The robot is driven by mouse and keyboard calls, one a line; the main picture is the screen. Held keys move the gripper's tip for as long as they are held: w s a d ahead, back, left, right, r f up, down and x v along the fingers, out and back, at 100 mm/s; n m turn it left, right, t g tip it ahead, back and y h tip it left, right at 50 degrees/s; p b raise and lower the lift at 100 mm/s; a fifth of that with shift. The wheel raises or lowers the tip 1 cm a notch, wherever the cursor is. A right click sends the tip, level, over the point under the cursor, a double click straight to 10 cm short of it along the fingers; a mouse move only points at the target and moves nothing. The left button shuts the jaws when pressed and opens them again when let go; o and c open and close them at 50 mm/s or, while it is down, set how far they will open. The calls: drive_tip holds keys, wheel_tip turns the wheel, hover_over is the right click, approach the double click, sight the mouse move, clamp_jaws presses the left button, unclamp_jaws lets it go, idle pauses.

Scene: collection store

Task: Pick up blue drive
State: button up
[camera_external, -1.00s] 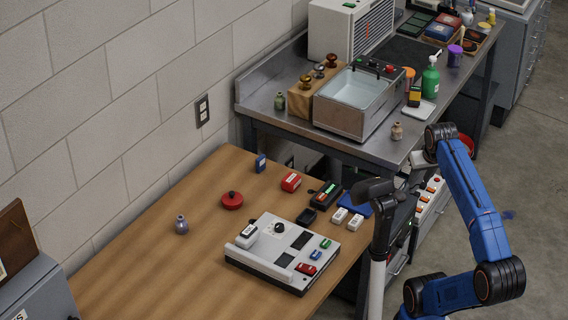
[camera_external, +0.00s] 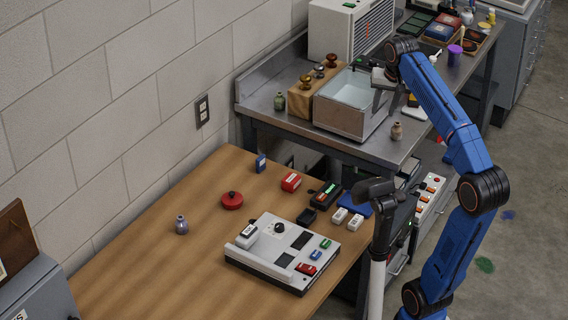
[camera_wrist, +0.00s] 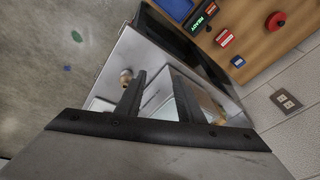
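A small blue drive-like piece (camera_external: 316,255) lies on the white panel (camera_external: 262,229) on the wooden table, between a green piece (camera_external: 325,243) and a red piece (camera_external: 306,269). Another small blue block (camera_external: 260,163) stands at the table's back edge; it also shows in the wrist view (camera_wrist: 237,61). I cannot tell for certain which one is the blue drive. My gripper (camera_external: 380,98) is above the metal sink box on the steel bench, well away from both. In the wrist view my gripper (camera_wrist: 158,92) has its fingers apart with nothing held. The white panel is outside the wrist view.
The sink box (camera_external: 345,118) and a small beige bottle (camera_external: 397,131) are near my gripper. A red-and-white box (camera_external: 291,182), a red knobbed lid (camera_external: 232,200), a dark READY device (camera_external: 326,195) and white blocks (camera_external: 355,222) stand on the table. The table's left part is mostly clear.

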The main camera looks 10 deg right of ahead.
drive_tip(key=w+a+m+g, duration=0.1)
drive_tip(key=w+a+m, duration=0.1)
drive_tip(key=w+a, duration=0.7)
drive_tip(key=m+g, duration=0.2)
drive_tip(key=m, duration=0.2)
hover_over(261, 157)
wheel_tip(261, 157, down, 9)
drive_tip(key=shift+h, duration=0.4)
drive_tip(key=f, duration=1.5)
drive_tip(key=shift+w+a+f, duration=0.15)
drive_tip(key=shift+a+f, duration=0.05)
drive_tip(key=shift+f, duration=0.1)
drive_tip(key=shift+d+f, duration=0.15)
drive_tip(key=shift+f, duration=2.55)
drive_tip(key=shift+c, duration=0.6)
clamp_jaws()
